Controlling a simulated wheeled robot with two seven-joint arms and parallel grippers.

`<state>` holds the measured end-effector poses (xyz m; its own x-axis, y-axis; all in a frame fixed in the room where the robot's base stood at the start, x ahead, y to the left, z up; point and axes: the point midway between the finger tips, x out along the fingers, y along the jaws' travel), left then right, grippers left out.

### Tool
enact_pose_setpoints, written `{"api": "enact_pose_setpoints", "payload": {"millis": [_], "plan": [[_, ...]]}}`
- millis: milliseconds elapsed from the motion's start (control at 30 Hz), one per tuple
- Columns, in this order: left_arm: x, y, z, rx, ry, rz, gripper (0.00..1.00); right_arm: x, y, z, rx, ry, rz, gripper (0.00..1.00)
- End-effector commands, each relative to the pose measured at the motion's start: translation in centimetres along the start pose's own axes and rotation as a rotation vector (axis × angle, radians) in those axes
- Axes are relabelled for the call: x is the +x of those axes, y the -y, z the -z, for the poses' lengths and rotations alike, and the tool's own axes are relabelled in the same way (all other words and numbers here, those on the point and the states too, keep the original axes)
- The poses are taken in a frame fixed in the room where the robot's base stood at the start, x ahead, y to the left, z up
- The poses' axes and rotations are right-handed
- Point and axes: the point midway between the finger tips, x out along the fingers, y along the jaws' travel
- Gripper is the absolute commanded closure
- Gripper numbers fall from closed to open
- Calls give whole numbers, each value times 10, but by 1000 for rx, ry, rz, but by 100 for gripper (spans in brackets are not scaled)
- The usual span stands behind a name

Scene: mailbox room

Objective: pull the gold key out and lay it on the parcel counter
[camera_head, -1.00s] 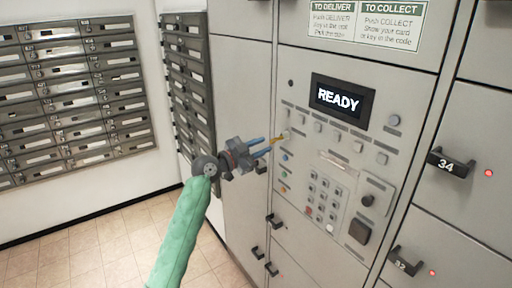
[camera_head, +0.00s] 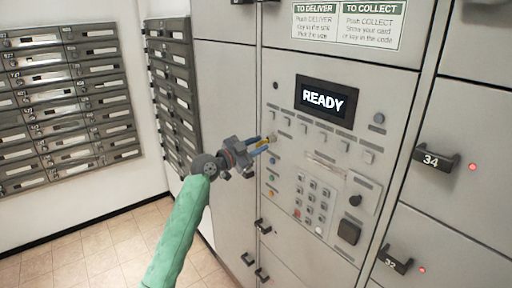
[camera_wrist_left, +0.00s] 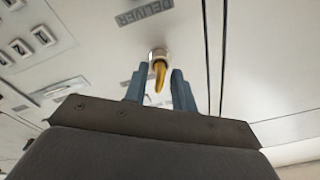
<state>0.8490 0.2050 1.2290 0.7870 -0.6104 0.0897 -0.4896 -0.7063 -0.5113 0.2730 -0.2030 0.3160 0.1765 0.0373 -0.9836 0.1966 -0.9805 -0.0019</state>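The gold key (camera_wrist_left: 159,76) sticks out of a round silver lock (camera_wrist_left: 158,54) under the DELIVER label in the left wrist view. In the head view the key (camera_head: 264,144) shows small at the left side of the locker panel. My left gripper (camera_head: 262,145) is open, with its blue fingers one on each side of the key. In the left wrist view, gaps show between the key and both fingers (camera_wrist_left: 157,86). My right gripper is not in view. I see no parcel counter in these frames.
The grey locker panel (camera_head: 285,215) has a READY screen (camera_head: 324,100), buttons and a keypad (camera_head: 314,201). Locker handles, such as number 34 (camera_head: 434,159), stick out at the right. Mailboxes (camera_head: 68,95) line the left wall. Tiled floor (camera_head: 90,255) is clear at lower left.

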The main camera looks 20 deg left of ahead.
Motion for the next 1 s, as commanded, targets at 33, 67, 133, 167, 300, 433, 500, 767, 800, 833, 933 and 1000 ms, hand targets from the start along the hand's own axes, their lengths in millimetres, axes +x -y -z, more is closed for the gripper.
{"api": "enact_pose_setpoints", "payload": {"millis": [33, 67, 133, 167, 300, 433, 500, 767, 800, 833, 933, 1000], "plan": [[0, 0, 0, 0, 0, 0, 74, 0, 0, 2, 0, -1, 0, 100], [0, 0, 0, 0, 0, 0, 80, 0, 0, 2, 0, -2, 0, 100], [0, 0, 0, 0, 0, 0, 93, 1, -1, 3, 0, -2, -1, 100], [0, 0, 0, 0, 0, 0, 99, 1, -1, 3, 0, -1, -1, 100], [0, 0, 0, 0, 0, 0, 100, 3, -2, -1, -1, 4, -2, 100], [0, 0, 0, 0, 0, 0, 100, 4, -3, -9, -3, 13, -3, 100], [-1, 0, 0, 0, 0, 0, 100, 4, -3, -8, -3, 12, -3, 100], [-8, 0, 0, 1, 0, 0, 100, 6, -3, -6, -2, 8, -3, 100], [-9, 0, 0, 1, 0, 0, 100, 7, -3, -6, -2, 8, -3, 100], [-9, 0, 0, 1, 0, 0, 100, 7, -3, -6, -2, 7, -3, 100], [-12, 0, 0, 1, 0, 0, 100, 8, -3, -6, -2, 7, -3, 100], [-13, 0, 0, 0, 0, 0, 100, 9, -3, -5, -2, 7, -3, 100]]}}
